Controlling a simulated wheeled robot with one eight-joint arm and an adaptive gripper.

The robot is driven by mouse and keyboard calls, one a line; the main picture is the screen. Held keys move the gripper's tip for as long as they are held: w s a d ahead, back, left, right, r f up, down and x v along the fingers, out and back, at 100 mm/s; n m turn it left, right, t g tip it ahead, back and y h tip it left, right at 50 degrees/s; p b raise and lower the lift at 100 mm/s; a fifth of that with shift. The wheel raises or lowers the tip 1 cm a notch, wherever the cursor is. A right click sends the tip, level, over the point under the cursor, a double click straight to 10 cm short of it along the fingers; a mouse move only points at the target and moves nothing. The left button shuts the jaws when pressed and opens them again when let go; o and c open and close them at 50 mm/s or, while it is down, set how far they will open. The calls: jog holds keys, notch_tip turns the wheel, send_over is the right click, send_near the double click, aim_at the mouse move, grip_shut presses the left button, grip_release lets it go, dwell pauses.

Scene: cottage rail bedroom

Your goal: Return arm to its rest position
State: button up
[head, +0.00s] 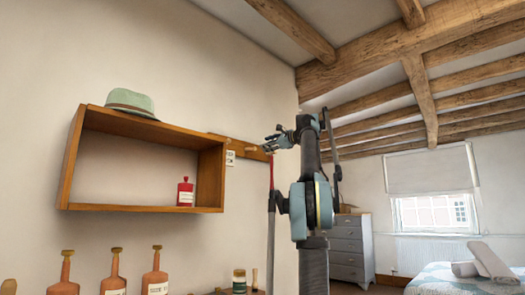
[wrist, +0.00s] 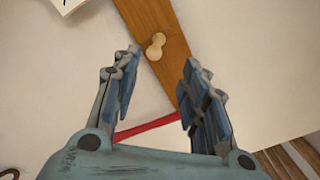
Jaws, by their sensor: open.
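My gripper (head: 272,143) is raised beside the wall, level with a wooden peg rail (head: 220,141). In the wrist view my gripper (wrist: 160,75) has its two fingers spread apart with nothing between them but background. A wooden peg (wrist: 155,46) on the rail (wrist: 168,60) shows beyond the fingertips. A red strap (wrist: 148,129) passes behind the fingers. In the head view a red strap (head: 271,172) hangs below the gripper. Whether the strap hangs on a peg is hidden by the gripper.
A wooden wall shelf (head: 140,126) holds a green hat (head: 131,102) on top and a red bottle (head: 185,192) inside. Several brown bottles (head: 155,272) stand below. A grey chest of drawers (head: 350,248) and a bed (head: 455,281) are at the right. The air right of my arm looks clear.

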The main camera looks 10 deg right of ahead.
jog(key=shift+s+d, duration=0.25)
jog(key=shift+s, duration=0.15)
dwell(0.3)
